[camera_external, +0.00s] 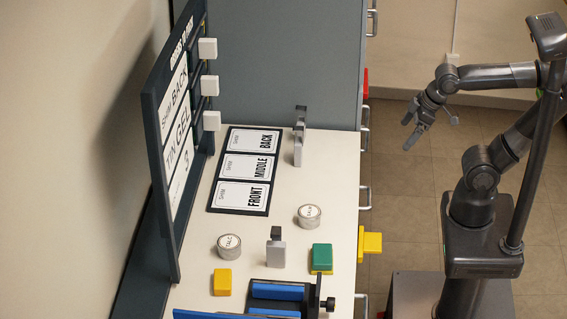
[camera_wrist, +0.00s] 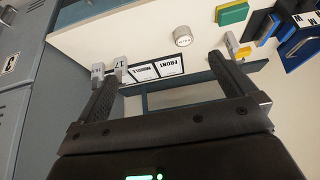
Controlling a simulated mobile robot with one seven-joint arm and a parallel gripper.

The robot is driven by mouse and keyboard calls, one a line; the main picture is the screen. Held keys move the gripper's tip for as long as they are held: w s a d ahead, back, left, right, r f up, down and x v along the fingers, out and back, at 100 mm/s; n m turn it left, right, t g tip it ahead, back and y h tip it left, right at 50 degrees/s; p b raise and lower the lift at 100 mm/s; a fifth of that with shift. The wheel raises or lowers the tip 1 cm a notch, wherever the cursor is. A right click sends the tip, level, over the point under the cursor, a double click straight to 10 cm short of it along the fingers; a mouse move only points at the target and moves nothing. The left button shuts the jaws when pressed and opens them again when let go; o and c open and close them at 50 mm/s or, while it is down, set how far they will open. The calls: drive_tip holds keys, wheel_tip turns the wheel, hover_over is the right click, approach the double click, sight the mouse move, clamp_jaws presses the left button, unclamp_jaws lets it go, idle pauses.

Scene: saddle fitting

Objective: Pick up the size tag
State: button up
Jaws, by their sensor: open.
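A grey upright piece (camera_external: 298,148) with a dark top stands on the counter beside the BACK card. In the wrist view, a pale grey piece (camera_wrist: 110,71) with small markings, one looking like 17, shows by the left fingertip; it appears to be this same piece and the size tag, though I cannot be sure. A similar grey piece (camera_external: 276,253) stands nearer the front. My gripper (camera_external: 412,125) is open and empty, off the counter to the right, fingers angled down and left. In the wrist view, its two fingers (camera_wrist: 163,72) are spread wide, apart from the counter things.
A card board (camera_external: 240,211) and two round tins (camera_external: 309,216) (camera_external: 230,246) lie on the counter. Green (camera_external: 322,257) and yellow (camera_external: 222,281) blocks sit near a blue-padded fixture (camera_external: 277,292). Drawer handles (camera_external: 365,197) and a yellow piece (camera_external: 371,242) project from the counter front. A sign rack (camera_external: 176,130) stands behind.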

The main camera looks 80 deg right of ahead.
drive_tip(key=shift+s+a+f, duration=0.1)
drive_tip(key=shift+s+f, duration=0.1)
drive_tip(key=shift+s, duration=0.05)
drive_tip(key=c, duration=0.6)
drive_tip(key=shift+o, duration=0.2)
drive_tip(key=shift+w, duration=0.1)
